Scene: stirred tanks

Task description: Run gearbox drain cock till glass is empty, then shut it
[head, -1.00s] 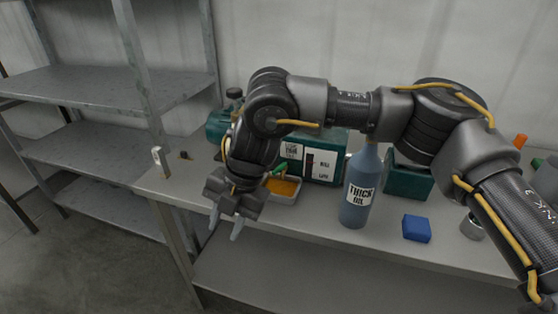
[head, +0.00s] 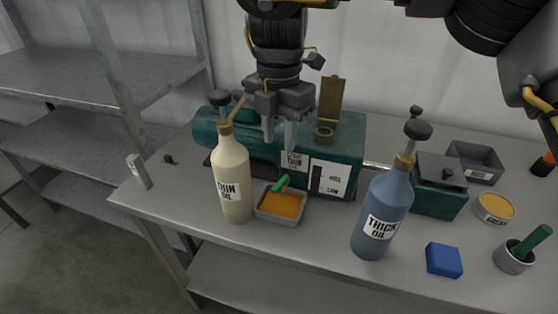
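The teal gearbox (head: 348,152) sits at the back of the bench. Its drain cock, with a green handle (head: 280,184), sticks out low on the front, the handle slanting. Below the cock, a grey tray (head: 281,221) holds orange oil (head: 281,204). The narrow sight glass (head: 316,178) on the front looks dark, beside a label with level marks; its exact level is too small to tell.
A cream thin-oil bottle (head: 233,178) stands left of the tray, a blue thick-oil bottle (head: 380,218) right of it. The gearbox's filler lid (head: 332,98) stands up. A blue block (head: 443,260), a grease tin (head: 495,209) and a grey cup (head: 514,257) are at right.

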